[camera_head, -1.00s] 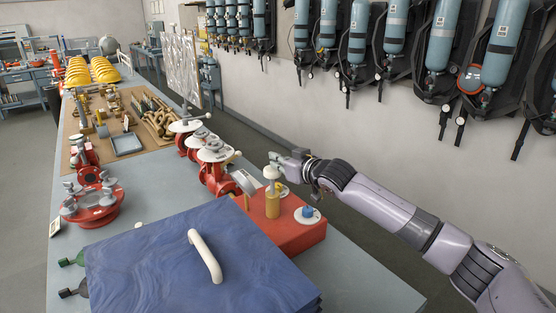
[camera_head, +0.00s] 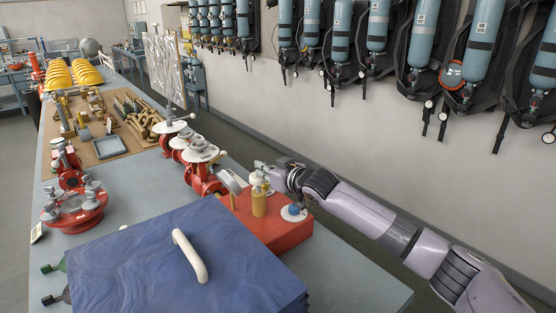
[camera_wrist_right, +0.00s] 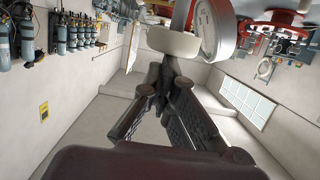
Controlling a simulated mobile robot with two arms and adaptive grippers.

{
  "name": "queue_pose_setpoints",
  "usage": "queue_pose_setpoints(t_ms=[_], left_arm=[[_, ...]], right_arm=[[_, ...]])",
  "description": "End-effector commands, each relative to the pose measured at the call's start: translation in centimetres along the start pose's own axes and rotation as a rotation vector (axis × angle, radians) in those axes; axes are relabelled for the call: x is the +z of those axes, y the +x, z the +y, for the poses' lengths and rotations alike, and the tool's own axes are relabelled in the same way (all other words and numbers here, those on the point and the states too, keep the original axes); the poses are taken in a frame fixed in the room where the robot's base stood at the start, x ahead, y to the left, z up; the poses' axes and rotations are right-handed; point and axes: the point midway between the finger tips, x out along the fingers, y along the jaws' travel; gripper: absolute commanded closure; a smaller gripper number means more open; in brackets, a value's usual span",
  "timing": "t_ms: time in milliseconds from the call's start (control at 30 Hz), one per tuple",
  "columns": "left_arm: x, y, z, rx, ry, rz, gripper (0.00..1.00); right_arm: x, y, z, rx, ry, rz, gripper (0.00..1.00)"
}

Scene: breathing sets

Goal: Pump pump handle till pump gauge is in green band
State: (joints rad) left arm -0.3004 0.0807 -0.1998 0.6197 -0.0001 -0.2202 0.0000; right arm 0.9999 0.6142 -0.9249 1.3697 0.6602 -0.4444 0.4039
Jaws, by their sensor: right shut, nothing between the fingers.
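The pump is a red box with an upright yellow cylinder (camera_head: 259,204) and a pale round pump handle (camera_head: 257,179) on top. In the right wrist view the handle (camera_wrist_right: 173,42) is a cream disc just beyond my fingertips. The pump gauge (camera_head: 231,183) stands beside the cylinder, tilted. Its white dial (camera_wrist_right: 207,28) shows at a slant in the wrist view, and I cannot read its needle or green band. My right gripper (camera_head: 263,167) is shut and empty, its fingertips (camera_wrist_right: 168,66) at the handle, seemingly touching its top. My left gripper is not in view.
A blue case (camera_head: 130,262) with a white grip fills the bench front. Red valve fittings (camera_head: 201,176) stand left of the pump, and a blue knob (camera_head: 293,210) sits on the red box. Air cylinders (camera_head: 377,25) hang on the wall. The bench's front right is bare.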

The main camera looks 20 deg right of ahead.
Motion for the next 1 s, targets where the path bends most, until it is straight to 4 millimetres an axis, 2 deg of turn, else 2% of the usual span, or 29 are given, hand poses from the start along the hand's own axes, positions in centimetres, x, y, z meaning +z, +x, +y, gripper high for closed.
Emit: queue_pose_setpoints(t_ms=[33,167,233,700,833,1000], left_arm=[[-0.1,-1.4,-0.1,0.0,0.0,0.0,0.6],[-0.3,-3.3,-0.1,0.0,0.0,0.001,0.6],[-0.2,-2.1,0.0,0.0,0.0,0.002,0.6],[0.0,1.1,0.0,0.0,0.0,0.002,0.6],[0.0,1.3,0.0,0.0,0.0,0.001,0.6],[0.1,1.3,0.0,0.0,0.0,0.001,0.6]], right_arm=[[-1.2,-0.3,-0.1,0.0,0.001,-0.005,1.0],[-3.2,-0.7,-0.2,0.001,0.001,-0.002,1.0],[-2.2,-1.3,-0.1,0.002,0.001,-0.003,1.0],[-2.6,-9.2,-0.2,0.001,-0.001,0.005,1.0],[-2.7,-10.2,-0.2,0.001,0.001,0.004,1.0],[-2.9,-10.6,-0.2,0.001,0.0,0.004,1.0]])
